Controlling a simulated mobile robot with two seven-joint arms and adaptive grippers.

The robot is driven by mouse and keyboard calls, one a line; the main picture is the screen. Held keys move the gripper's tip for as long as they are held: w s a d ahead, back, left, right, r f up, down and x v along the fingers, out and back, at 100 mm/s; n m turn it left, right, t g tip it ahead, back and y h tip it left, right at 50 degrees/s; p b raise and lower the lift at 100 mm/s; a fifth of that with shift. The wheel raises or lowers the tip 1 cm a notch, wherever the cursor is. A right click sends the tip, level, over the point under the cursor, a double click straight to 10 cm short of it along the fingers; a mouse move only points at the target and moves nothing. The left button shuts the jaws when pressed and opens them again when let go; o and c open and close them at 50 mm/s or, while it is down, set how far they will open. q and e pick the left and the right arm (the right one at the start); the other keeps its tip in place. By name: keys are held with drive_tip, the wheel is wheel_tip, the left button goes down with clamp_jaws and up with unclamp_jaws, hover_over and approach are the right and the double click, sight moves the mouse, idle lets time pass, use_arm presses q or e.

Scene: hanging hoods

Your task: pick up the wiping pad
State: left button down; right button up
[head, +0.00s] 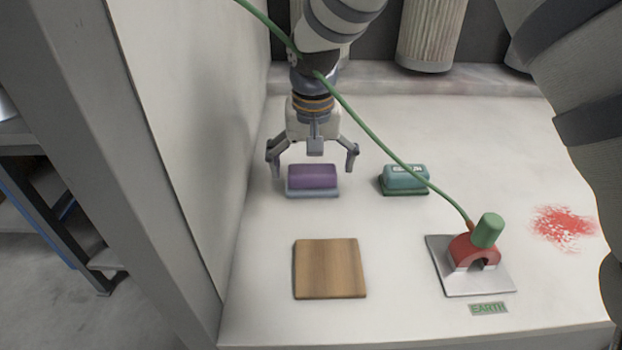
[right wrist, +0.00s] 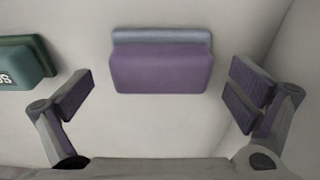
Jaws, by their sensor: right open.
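A purple pad (head: 313,177) with a pale blue-grey base lies on the white worktop near the left wall. It also shows in the right wrist view (right wrist: 161,68), top centre. A teal pad (head: 405,178) with lettering on top lies to its right; part of it shows at the left edge of the right wrist view (right wrist: 22,63). The frames do not say which one is the wiping pad. My right gripper (head: 312,168) is open and empty, pointing down above the purple pad, its fingers spread to either side. In the right wrist view the fingers stand clear of that pad.
A wooden square (head: 330,268) lies in front. A red clamp (head: 471,250) with a green knob (head: 488,230) sits on a metal plate, with a green cable (head: 378,136) crossing near my arm. A red stain (head: 563,226) marks the right side. The left wall (head: 210,130) is close.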

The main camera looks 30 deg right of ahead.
drive_tip(key=shift+w+f, duration=0.15)
drive_tip(key=shift+f, duration=0.45)
drive_tip(key=shift+r, duration=0.1)
drive_tip(key=c, duration=1.3)
